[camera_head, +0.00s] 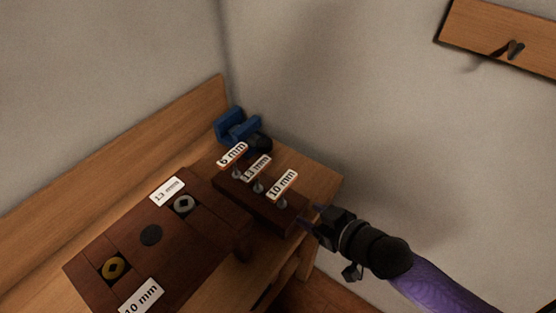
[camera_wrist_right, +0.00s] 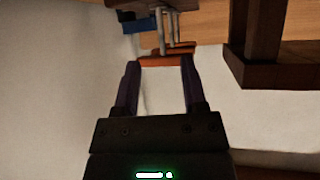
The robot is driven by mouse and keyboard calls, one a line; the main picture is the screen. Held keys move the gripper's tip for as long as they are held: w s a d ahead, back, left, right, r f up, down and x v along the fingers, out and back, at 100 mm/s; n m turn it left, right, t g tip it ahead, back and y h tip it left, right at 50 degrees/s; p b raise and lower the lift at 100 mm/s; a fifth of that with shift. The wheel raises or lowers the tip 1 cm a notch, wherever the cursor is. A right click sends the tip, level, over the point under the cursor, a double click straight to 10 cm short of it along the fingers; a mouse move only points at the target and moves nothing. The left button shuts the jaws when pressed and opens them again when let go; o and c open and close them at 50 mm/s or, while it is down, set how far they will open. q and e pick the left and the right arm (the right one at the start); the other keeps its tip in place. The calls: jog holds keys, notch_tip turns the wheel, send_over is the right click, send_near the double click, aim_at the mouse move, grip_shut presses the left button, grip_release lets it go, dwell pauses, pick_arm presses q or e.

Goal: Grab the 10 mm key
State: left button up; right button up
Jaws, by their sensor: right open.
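The 10 mm key (camera_head: 282,187) stands upright at the right end of a dark wooden block (camera_head: 262,207), with a white "10 mm" tag on top. Two more tagged keys stand to its left: a 13 mm key (camera_head: 256,168) and a 6 mm key (camera_head: 232,154). My right gripper (camera_head: 318,214) is just right of the block and apart from the 10 mm key. In the right wrist view my right gripper (camera_wrist_right: 160,66) is open. Thin grey key shafts (camera_wrist_right: 168,28) and an orange-brown edge show just beyond its fingertips. My left gripper is not in view.
A brown board (camera_head: 150,236) with a grey and a yellow nut inset and "13 mm" and "10 mm" labels lies left on the wooden table. A blue vise (camera_head: 236,125) stands in the back corner. A wall board (camera_head: 510,45) hangs upper right. Free space lies right of the table.

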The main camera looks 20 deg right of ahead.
aim_at(282, 203)
jog(key=b+x, duration=0.1)
jog(key=x, duration=0.2)
jog(key=b+x, duration=0.1)
jog(key=x, duration=0.2)
jog(key=b+x, duration=0.1)
jog(key=x, duration=0.2)
jog(key=shift+w+a+r, duration=0.1)
jog(key=shift+w+r, duration=0.15)
jog(key=shift+w, duration=0.15)
jog(key=shift+w+a+b, duration=0.15)
jog(key=shift+w+b, duration=0.1)
jog(key=shift+b, duration=0.05)
grip_shut()
